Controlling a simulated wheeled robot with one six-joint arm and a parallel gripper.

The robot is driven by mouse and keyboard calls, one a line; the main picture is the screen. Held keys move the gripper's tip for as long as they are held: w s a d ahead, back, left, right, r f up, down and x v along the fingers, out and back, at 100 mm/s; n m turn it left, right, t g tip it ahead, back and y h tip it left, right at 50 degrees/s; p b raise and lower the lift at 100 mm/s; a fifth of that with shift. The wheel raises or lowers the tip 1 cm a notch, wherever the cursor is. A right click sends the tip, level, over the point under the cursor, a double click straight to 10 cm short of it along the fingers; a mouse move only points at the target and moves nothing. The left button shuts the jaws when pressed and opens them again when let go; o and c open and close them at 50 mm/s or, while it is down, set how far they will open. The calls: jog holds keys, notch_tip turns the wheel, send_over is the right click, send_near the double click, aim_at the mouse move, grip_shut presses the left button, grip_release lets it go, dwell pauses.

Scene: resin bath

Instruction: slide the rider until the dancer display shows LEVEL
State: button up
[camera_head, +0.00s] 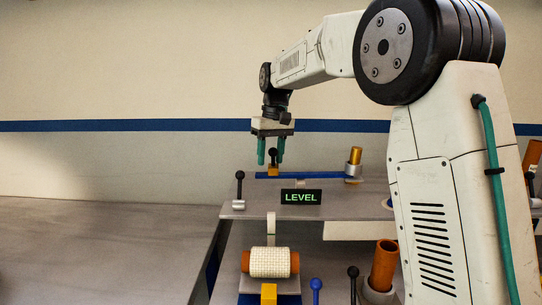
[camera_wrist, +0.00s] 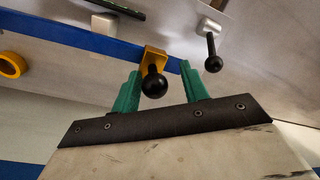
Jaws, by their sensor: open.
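The rider is a yellow block with a black ball knob (camera_head: 273,165) on a blue beam (camera_head: 315,175). In the wrist view the rider (camera_wrist: 153,72) sits on the blue beam (camera_wrist: 95,47). The dancer display (camera_head: 301,197) shows LEVEL in green letters on black. My gripper (camera_head: 270,160) has green fingers, open and pointing down above the beam. In the wrist view my gripper (camera_wrist: 158,82) has one finger on each side of the knob, with a visible gap at the right finger. I cannot tell whether the left finger touches the knob.
A brass cylinder (camera_head: 355,156) stands near the beam's right end. A black-knobbed lever (camera_head: 239,188) stands left of the display. Below are a white-wrapped roller (camera_head: 270,262), blue (camera_head: 316,290) and black (camera_head: 353,280) knobs, and an orange tube (camera_head: 383,265). The left worktop (camera_head: 100,245) is bare.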

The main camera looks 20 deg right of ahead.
jog(key=r, duration=0.6)
jog(key=shift+w+d+r, duration=0.1)
jog(key=shift+d+r, duration=0.1)
jog(key=shift+d, duration=0.1)
jog(key=shift+d+r, duration=0.1)
jog(key=shift+r, duration=0.55)
jog(key=s, duration=1.3)
jog(key=s+f, duration=0.4)
jog(key=s, duration=0.5)
jog(key=s+f+m+t, duration=0.1)
jog(key=s+f, duration=0.4)
jog(key=s, duration=0.5)
jog(key=s+f+m+h, duration=0.1)
jog(key=s+f, duration=0.4)
jog(key=s, duration=0.4)
jog(key=shift+s+a+f+t, duration=0.2)
jog(key=shift+a+f+t, duration=0.05)
jog(key=shift+a+t, duration=0.05)
dwell(1.9)
